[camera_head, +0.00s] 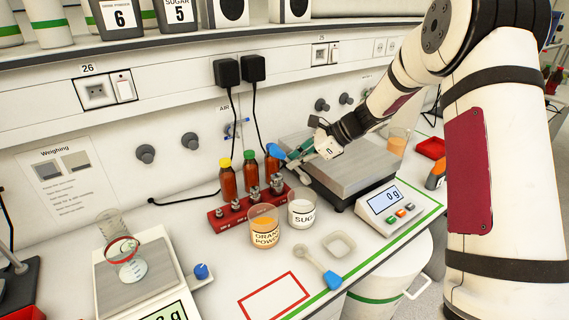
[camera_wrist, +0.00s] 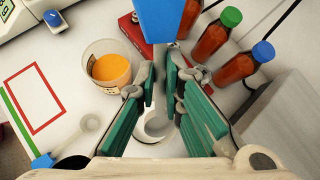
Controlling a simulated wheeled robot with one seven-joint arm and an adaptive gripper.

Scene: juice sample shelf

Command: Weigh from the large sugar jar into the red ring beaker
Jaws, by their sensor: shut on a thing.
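My gripper (camera_head: 296,154) is shut on a blue-handled scoop (camera_head: 276,151). Its blue handle (camera_wrist: 166,20) shows large in the wrist view; the scoop's lower end is hard to make out. My teal fingers (camera_wrist: 164,110) are above the bench jar labelled SUG (camera_head: 302,213), which holds white sugar. This jar (camera_wrist: 155,126) shows partly between the fingers in the wrist view. A larger jar labelled SUGAR 5 (camera_head: 179,14) stands on the upper shelf. The red ring beaker (camera_head: 123,250) stands on the left scale, with something pale low inside.
An orange powder jar (camera_head: 264,228) stands left of the sugar jar. Behind are a red weight rack (camera_head: 232,214) and capped bottles. A second blue scoop (camera_head: 332,281) and a weighing dish (camera_head: 339,244) lie in front. The right scale (camera_head: 386,204) reads 0 g.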

